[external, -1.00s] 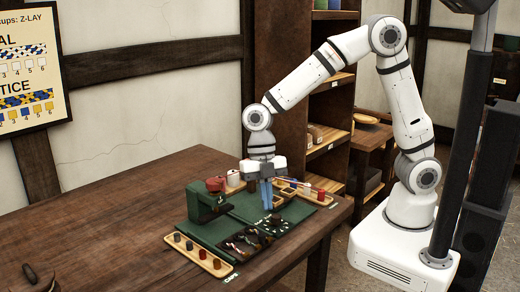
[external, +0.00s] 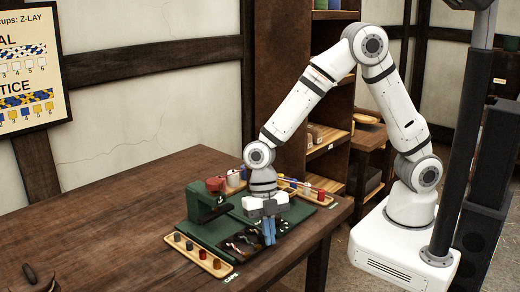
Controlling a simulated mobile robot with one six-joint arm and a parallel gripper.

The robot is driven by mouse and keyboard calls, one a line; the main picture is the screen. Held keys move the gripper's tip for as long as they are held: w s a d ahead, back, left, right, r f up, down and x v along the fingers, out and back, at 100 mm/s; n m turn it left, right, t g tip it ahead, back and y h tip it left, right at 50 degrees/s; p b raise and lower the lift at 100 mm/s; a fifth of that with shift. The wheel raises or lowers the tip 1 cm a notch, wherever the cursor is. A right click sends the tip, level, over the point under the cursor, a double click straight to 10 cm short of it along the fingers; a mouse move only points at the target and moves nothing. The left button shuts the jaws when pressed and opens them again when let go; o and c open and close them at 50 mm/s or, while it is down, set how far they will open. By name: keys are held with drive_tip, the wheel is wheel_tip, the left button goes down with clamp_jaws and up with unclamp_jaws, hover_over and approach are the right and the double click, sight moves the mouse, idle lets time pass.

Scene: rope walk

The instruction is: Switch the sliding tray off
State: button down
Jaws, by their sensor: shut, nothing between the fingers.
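My gripper (external: 269,239) points straight down with its blue fingers shut and empty, over the front right part of the green base (external: 208,232). Its fingertips are low, close to the dark panel area, but I cannot tell whether they touch anything. The dark sliding tray (external: 241,243) with small shiny parts lies on the base just left of the fingers. A green machine with a red top (external: 215,185) stands at the left of the base. The control knob area right of the tray is hidden behind my gripper.
A wooden tray of coloured caps (external: 198,254) lies at the left front of the base. Another wooden tray with red, white and blue pieces (external: 309,192) lies behind at the right.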

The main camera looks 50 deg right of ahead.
sight(262, 238)
drive_tip(key=shift+x, duration=1)
drive_tip(key=shift+w+d+p, duration=0.35)
drive_tip(key=shift+w+d, duration=0.15)
drive_tip(key=shift+w, duration=0.4)
drive_tip(key=shift+w+d+p, duration=0.35)
drive_tip(key=shift+w+d, duration=0.1)
drive_tip(key=shift+w, duration=0.45)
drive_tip(key=shift+f, duration=0.1)
drive_tip(key=shift+w+f+b, duration=0.1)
drive_tip(key=shift+w+b, duration=0.35)
drive_tip(key=shift+b, duration=0.05)
drive_tip(key=w+b, duration=0.3)
drive_tip(key=w, duration=0.2)
drive_tip(key=shift+w, duration=0.45)
